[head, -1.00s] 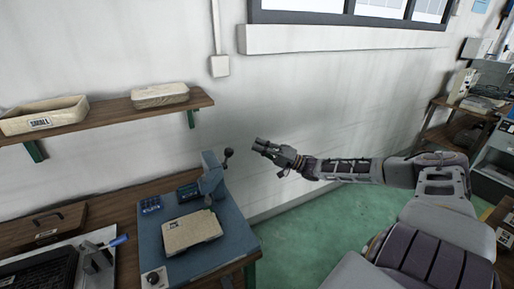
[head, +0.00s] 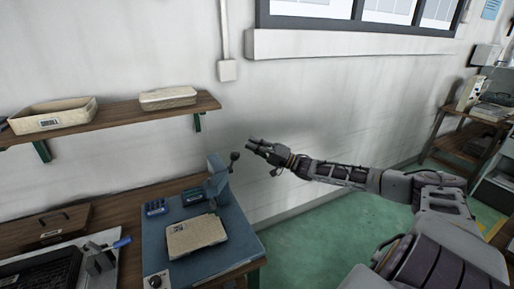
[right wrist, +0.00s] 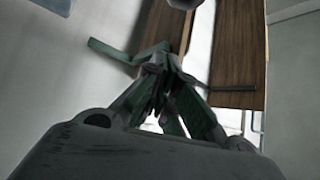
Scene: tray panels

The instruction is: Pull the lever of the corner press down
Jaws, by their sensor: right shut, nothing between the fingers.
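The blue-grey press (head: 216,182) stands at the back right corner of the bench, on a blue mat (head: 158,240). Its lever points up and ends in a dark ball knob (head: 235,157). My right gripper (head: 251,144) is shut and empty, just right of and slightly above the knob in the head view. I see no clear contact between them. In the right wrist view the shut fingers (right wrist: 165,85) are in the middle, with a grey rounded thing (right wrist: 185,3) at the top edge that I cannot identify for sure. My left gripper is out of view.
A shelf (head: 120,118) with two trays hangs on the wall above the bench. A stone-coloured slab (head: 196,236) lies on the mat before the press. A blue-handled device (head: 103,258) stands at left. The green floor right of the bench is clear.

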